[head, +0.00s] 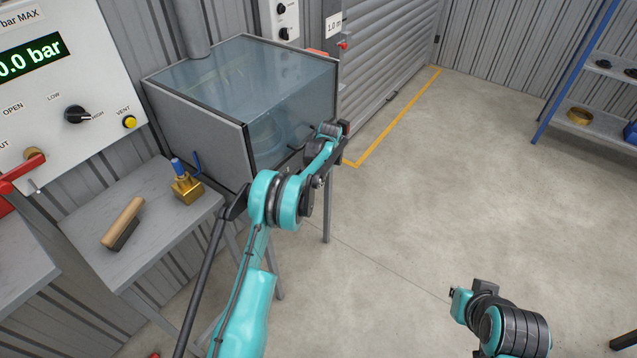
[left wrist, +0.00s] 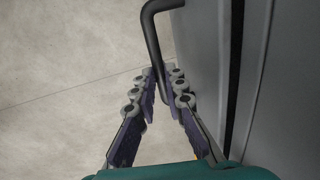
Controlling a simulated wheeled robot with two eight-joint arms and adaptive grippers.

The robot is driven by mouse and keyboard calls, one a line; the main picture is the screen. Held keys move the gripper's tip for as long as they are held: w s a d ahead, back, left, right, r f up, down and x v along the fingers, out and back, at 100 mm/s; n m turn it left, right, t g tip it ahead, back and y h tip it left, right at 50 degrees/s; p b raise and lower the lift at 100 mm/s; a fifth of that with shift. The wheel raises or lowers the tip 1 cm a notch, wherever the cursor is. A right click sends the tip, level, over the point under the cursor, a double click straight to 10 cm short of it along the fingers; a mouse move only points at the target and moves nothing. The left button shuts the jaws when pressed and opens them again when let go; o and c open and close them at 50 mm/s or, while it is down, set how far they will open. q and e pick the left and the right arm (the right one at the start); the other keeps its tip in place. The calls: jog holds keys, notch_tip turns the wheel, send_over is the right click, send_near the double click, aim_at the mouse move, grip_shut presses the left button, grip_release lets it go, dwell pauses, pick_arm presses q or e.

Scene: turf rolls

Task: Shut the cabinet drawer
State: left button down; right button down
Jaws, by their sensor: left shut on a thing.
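A grey cabinet (head: 205,138) with a see-through bluish top and front stands at the back left in the head view. My left arm reaches across its front right corner, hiding part of the front. In the left wrist view, my left gripper (left wrist: 163,80) has its two purple-padded fingers on either side of a bent black bar handle (left wrist: 152,35) and is shut on it. The handle stands out from a grey panel (left wrist: 203,45). The drawer cannot be clearly made out in the head view, so I cannot tell how far it is open. My right gripper's fingers do not show.
A small grey table (head: 150,250) holds a wooden-handled brush (head: 123,222) and a brass valve (head: 186,187). A gauge panel (head: 85,75) is at the left. Blue-framed shelves (head: 565,80) stand at the far right. The concrete floor (head: 410,190) between is clear.

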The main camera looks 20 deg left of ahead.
pick_arm(q)
jog(key=shift+w+a, duration=0.1)
jog(key=shift+a, duration=0.15)
jog(key=c, duration=1.6)
grip_release()
jog(key=shift+a, duration=0.1)
jog(key=shift+r, duration=0.3)
jog(key=r, duration=0.3)
jog(key=d+r, duration=0.1)
jog(key=r, duration=0.3)
jog(key=d+r, duration=0.1)
jog(key=r, duration=0.3)
jog(key=shift+s+d+r, duration=0.1)
jog(key=shift+s+d, duration=0.1)
jog(key=shift+s, duration=0.15)
jog(key=shift+r, duration=0.1)
